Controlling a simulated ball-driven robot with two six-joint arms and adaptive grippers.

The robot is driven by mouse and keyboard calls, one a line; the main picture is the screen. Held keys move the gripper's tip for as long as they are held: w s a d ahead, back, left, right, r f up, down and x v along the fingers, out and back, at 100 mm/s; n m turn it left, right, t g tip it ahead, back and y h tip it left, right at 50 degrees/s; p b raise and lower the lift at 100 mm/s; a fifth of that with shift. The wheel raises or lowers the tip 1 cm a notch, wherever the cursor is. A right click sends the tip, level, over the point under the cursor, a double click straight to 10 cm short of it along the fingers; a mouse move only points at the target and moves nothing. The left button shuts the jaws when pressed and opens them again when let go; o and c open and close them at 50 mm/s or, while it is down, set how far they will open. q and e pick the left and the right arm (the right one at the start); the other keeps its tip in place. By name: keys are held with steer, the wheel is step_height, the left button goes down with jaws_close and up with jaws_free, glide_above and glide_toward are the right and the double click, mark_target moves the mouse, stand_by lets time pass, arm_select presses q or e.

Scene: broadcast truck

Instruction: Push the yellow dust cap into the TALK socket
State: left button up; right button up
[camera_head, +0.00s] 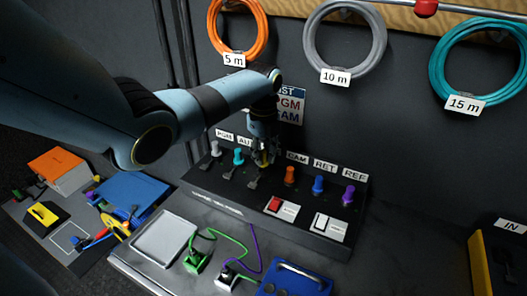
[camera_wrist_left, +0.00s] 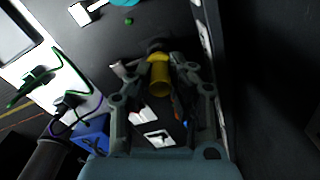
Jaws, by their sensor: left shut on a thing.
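My left gripper (camera_head: 264,158) is over the black socket panel (camera_head: 210,184), between the teal cap and the CAM label. It is shut on the yellow dust cap (camera_wrist_left: 160,80), which sits between the fingers in the left wrist view. In the head view only a bit of yellow shows between the fingers. The TALK label and socket are not readable; the gripper and arm cover that stretch of the row. I cannot tell whether the cap touches the socket. My right gripper is in neither view.
Grey (camera_head: 215,148), teal (camera_head: 238,157), orange (camera_head: 290,175), blue (camera_head: 318,185) and purple (camera_head: 348,195) caps stand along the panel. A red switch (camera_head: 275,204) and a white switch (camera_head: 321,221) sit at its front. Coiled cables hang behind. A grey tray (camera_head: 163,238) lies in front.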

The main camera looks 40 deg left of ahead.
mark_target(263, 152)
arm_select(q)
steer(key=shift+f+b, duration=0.75)
steer(key=shift+f, duration=0.45)
stand_by(0.3)
steer(key=o, duration=0.9)
steer(key=shift+r, duration=0.1)
step_height(263, 152, up, 12)
steer(key=shift+f, duration=0.1)
steer(key=shift+s, duration=0.1)
